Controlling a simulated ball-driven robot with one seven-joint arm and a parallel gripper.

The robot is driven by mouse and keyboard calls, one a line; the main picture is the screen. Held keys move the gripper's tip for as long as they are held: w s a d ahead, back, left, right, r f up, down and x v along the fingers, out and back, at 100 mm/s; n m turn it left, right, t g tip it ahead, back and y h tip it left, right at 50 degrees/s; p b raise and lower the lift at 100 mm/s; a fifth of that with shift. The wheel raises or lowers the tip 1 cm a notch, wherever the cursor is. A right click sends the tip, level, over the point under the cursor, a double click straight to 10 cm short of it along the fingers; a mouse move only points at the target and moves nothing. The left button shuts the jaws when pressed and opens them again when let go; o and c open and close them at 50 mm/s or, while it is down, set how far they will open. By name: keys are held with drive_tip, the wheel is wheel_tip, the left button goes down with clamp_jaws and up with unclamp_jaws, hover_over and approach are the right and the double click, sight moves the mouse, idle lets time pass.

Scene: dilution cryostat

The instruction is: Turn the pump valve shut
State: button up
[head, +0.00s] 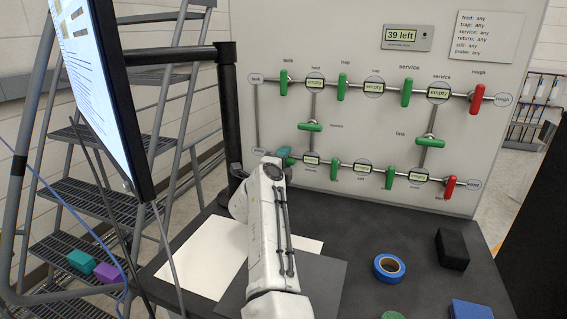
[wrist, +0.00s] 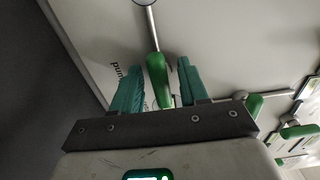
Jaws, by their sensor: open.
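The pump valve's green handle (wrist: 157,78) shows in the wrist view, at the end of a grey pipe and beside a printed label that looks like "pump". There it runs nearly in line with the pipe. My gripper (wrist: 161,66) is open, with one teal finger on each side of the handle. Gaps show between handle and fingers; how deep the handle sits between them I cannot tell. In the head view my gripper (head: 283,154) is at the lower left of the panel (head: 345,215), and my arm hides most of this valve.
Other green handles, such as the nearby horizontal one (head: 310,127), and two red handles (head: 478,97) stick out from the panel. A monitor (head: 95,90) on a black post stands left of my arm. Blue tape (head: 389,267) and a black block (head: 452,249) lie on the dark table.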

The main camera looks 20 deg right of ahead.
clamp_jaws()
idle(0.4)
drive_tip(key=shift+f+m, duration=0.1)
drive_tip(key=shift+m, duration=0.2)
drive_tip(key=m+b, duration=0.1)
drive_tip(key=m, duration=0.2)
drive_tip(key=shift+m, duration=0.4)
drive_tip(key=m+b, duration=0.2)
drive_tip(key=m, duration=0.2)
drive_tip(key=shift+f, duration=0.15)
drive_tip(key=m+b, duration=0.2)
drive_tip(key=m, duration=0.3)
drive_tip(key=shift+b, duration=0.4)
drive_tip(key=m+b, duration=0.3)
drive_tip(key=m, duration=0.1)
drive_tip(key=shift+m, duration=0.4)
